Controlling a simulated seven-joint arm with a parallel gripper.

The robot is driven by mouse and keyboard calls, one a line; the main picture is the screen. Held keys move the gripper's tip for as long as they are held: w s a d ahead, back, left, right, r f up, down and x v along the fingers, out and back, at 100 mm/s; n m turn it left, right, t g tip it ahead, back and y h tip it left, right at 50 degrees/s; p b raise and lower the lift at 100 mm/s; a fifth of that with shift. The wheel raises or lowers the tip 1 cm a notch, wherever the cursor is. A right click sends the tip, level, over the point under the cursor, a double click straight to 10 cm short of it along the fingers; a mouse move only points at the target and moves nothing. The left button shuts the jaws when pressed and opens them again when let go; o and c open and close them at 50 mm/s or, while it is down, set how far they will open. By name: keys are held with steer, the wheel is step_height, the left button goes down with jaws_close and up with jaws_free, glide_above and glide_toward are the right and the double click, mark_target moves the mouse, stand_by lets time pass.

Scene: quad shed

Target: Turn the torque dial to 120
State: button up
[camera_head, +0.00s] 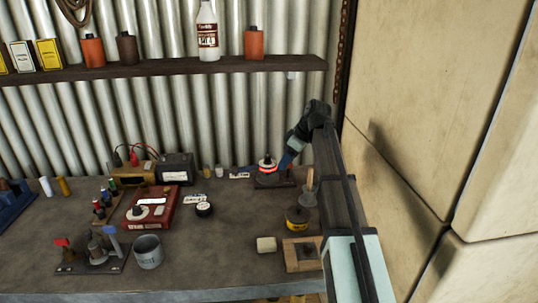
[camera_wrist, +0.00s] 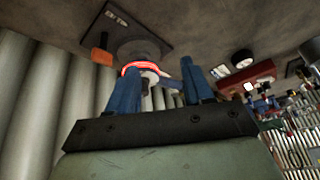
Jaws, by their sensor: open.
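A round device with a glowing red ring and a pale top (camera_head: 267,163) stands on a dark base (camera_head: 272,182) at the back right of the bench; it may be the torque dial. My gripper (camera_head: 286,160) is just right of it. In the wrist view, the device's red ring (camera_wrist: 135,69) and pale knob show near the blue fingers of my open gripper (camera_wrist: 160,72). The left finger overlaps the ring in the picture; contact cannot be told. The dark base plate (camera_wrist: 104,35) carries an orange part. No scale number is readable.
A red box with a white dial (camera_head: 137,212) sits left of centre. A grey cup (camera_head: 147,251), a black-and-yellow round tin (camera_head: 297,217) and a wooden block (camera_head: 302,254) stand nearer the front. A corrugated wall is behind; a pale panel (camera_head: 440,100) stands on the right.

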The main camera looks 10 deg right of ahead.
steer(key=d+r, duration=0.2)
steer(key=d, duration=0.4)
steer(key=h, duration=0.1)
glide_above(268, 156)
steer(key=d, duration=0.2)
steer(key=shift+s+a, duration=0.25)
steer(key=shift+s, duration=0.2)
steer(key=x, duration=0.3)
steer(key=shift+s+f, duration=0.15)
steer(key=shift+f, duration=0.1)
steer(key=shift+w+a+f, duration=0.15)
steer(key=shift+w+f, duration=0.05)
steer(key=shift+f, duration=0.4)
jaws_close()
